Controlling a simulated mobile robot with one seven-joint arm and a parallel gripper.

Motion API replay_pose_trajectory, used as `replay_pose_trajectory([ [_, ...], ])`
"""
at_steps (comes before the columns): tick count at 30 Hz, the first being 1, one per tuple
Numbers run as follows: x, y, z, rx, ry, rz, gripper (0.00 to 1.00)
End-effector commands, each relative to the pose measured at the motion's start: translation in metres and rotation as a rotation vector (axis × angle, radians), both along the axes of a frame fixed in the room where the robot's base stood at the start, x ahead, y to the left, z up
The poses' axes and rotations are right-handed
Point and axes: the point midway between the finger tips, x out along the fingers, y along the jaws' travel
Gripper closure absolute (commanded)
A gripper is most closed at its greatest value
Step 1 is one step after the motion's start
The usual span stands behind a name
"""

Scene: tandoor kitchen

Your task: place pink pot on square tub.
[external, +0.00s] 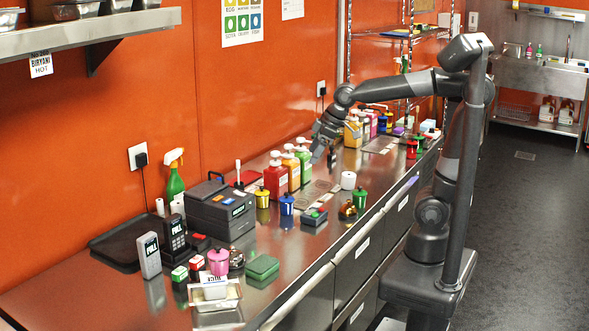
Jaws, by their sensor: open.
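The pink pot (218,262) with its lid stands upright on the steel counter at the lower left, just behind a square tub. The square tub (228,300) is a shallow, pale container at the counter's near end. A small white card reading RICE stands at its back and hides part of it. My gripper (324,155) is open and points down above the middle of the counter, beside the pump bottles. It is far from the pink pot and the tub, toward the back right. I see nothing held between its fingers.
A green box (262,267) and a dark jar (237,259) stand close to the pink pot. A black printer (220,209), a black tray (117,243) and several pump bottles (276,178) line the wall side. Coloured pots stand along the front edge.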

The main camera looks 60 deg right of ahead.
Motion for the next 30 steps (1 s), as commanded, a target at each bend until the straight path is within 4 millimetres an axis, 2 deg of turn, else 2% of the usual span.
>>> replay_pose_trajectory([
  [1,-0.014,-0.025,-0.002,0.003,-0.005,-0.067,0.27],
  [6,-0.061,-0.091,-0.019,0.027,-0.008,-0.285,0.27],
  [9,-0.087,-0.119,-0.032,0.042,-0.009,-0.391,0.27],
  [12,-0.106,-0.136,-0.044,0.057,-0.01,-0.47,0.27],
  [18,-0.123,-0.15,-0.055,0.07,-0.009,-0.54,0.27],
  [30,-0.123,-0.15,-0.055,0.071,-0.009,-0.54,0.27],
])
